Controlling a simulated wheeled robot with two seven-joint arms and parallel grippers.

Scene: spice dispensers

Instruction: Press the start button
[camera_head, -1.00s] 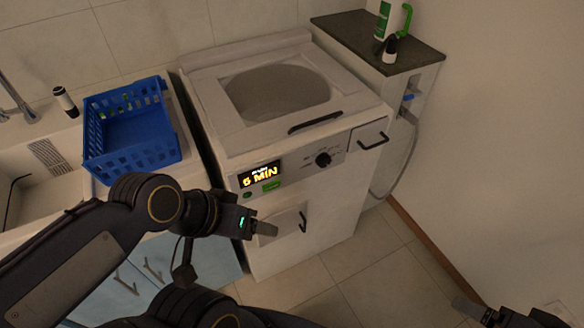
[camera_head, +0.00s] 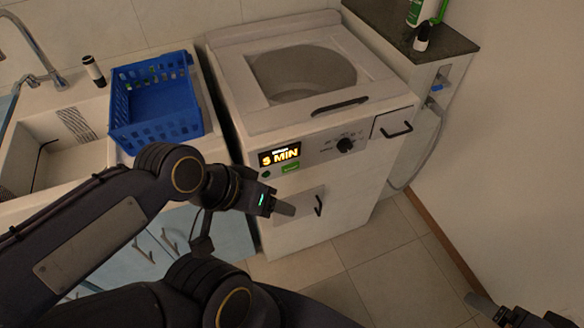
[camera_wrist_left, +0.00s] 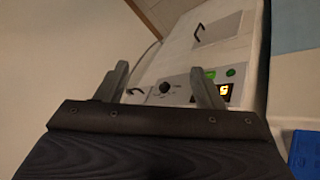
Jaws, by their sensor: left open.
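The white washing machine (camera_head: 345,210) has a front panel with a lit display (camera_head: 280,156) reading "5 MIN". Just below the display is a green rectangular button (camera_head: 290,168), with a small round green button (camera_head: 267,174) to its left. I cannot read which is start. My left gripper (camera_head: 284,208) is in front of the machine, below the buttons and apart from them in the picture. In the left wrist view its open, empty fingers (camera_wrist_left: 160,72) point at the panel, and one finger partly covers the display (camera_wrist_left: 224,92). My right gripper (camera_head: 480,303) is only partly in view at the lower right.
A black dial (camera_head: 345,145) and a drawer handle (camera_head: 396,131) are right of the display. A door handle (camera_head: 319,205) is near the left fingertips. A blue basket (camera_head: 155,105) stands left, beside the sink. The floor (camera_head: 400,270) at right is clear.

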